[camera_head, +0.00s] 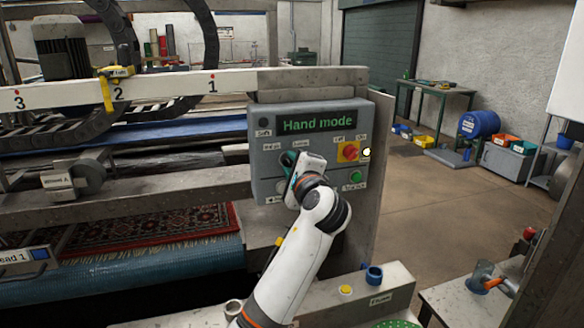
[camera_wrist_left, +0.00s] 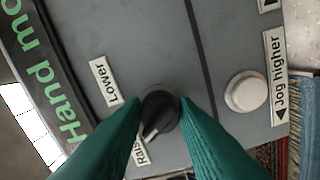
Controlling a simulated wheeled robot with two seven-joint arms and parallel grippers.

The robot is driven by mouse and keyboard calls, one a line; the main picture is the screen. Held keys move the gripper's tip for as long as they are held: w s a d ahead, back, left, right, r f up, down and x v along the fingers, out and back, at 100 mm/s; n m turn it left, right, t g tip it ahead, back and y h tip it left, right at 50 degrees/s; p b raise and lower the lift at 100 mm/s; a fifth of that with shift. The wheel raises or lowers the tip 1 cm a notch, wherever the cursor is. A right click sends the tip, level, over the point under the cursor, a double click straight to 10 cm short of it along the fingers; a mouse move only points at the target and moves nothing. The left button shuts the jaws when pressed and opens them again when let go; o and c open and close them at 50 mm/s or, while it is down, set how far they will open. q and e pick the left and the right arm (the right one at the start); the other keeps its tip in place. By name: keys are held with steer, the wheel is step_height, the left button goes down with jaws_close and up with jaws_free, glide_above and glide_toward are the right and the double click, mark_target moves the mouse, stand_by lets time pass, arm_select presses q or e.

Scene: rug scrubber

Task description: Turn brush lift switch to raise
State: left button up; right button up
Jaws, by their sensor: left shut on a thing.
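The grey control panel (camera_head: 268,133) has a green "Hand mode" display. My left gripper (camera_head: 290,165) is at the panel's left half, and the arm hides part of the panel. In the left wrist view the black brush lift switch (camera_wrist_left: 160,110) is a round knob between the green fingertips of my left gripper (camera_wrist_left: 162,106), which are shut on it. The "Lower" label (camera_wrist_left: 105,80) is above left of the knob. The "Raise" label (camera_wrist_left: 140,152) is below it, partly hidden by a finger. The knob's pale mark seems to point down-left, towards "Raise".
A white "Jog higher" button (camera_wrist_left: 246,92) sits right of the knob. A red knob on a yellow plate (camera_head: 348,151) and a green button (camera_head: 355,177) are on the panel's right side. A patterned rug (camera_head: 150,235) lies left. Open floor (camera_head: 440,195) is at right.

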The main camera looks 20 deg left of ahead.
arm_select(q)
steer(key=shift+n, duration=0.8)
steer(key=o, duration=1)
steer(key=shift+s, duration=0.1)
steer(key=b+v, duration=0.2)
steer(key=v, duration=1)
steer(key=shift+b, duration=0.35)
